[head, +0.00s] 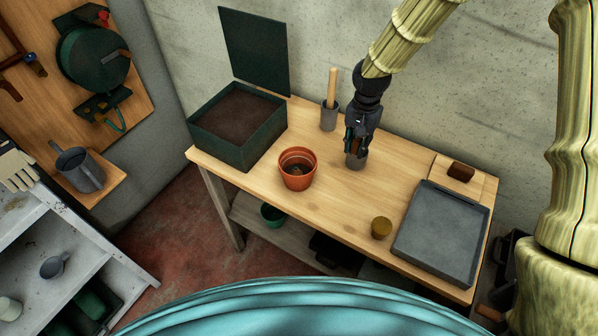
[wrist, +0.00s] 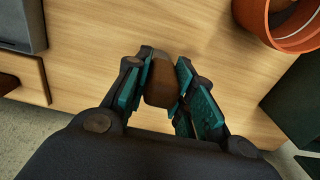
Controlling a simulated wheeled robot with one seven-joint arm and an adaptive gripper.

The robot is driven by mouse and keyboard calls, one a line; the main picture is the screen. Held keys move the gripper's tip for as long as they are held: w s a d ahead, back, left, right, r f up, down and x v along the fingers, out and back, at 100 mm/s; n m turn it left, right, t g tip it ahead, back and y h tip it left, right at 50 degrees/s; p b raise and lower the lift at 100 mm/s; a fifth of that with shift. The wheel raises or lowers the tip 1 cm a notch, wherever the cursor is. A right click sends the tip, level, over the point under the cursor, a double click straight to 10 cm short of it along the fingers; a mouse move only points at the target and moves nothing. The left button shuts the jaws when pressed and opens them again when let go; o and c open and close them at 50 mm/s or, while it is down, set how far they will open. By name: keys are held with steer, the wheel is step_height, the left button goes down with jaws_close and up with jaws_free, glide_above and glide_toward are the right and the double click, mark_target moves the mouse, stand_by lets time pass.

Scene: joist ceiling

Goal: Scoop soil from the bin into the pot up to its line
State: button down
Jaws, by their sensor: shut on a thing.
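The dark green bin (head: 262,138) stands at the back left of the bench, its lid (head: 255,50) upright, with brown soil (head: 237,112) inside. The orange pot (head: 298,178) stands upright in front of the bin's right corner. A little dark matter shows low inside it; I cannot make out a fill line for certain. The pot's rim also shows at the top right of the wrist view (wrist: 268,28). My gripper (head: 356,148) is right of the pot, shut on a brown handle (wrist: 160,84). A grey part (head: 357,160) shows below the fingers, probably the scoop; its shape is mostly hidden.
A grey cup (head: 329,118) holding a wooden-handled tool stands behind, between bin and gripper. A grey tray (head: 438,235), a brown block (head: 461,172) and a small mustard-coloured jar (head: 381,228) are at the right. The bench (head: 330,210) is clear between pot and jar.

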steer(key=shift+r, duration=0.2)
steer(key=shift+r+p, duration=1.8)
steer(key=shift+r, duration=0.55)
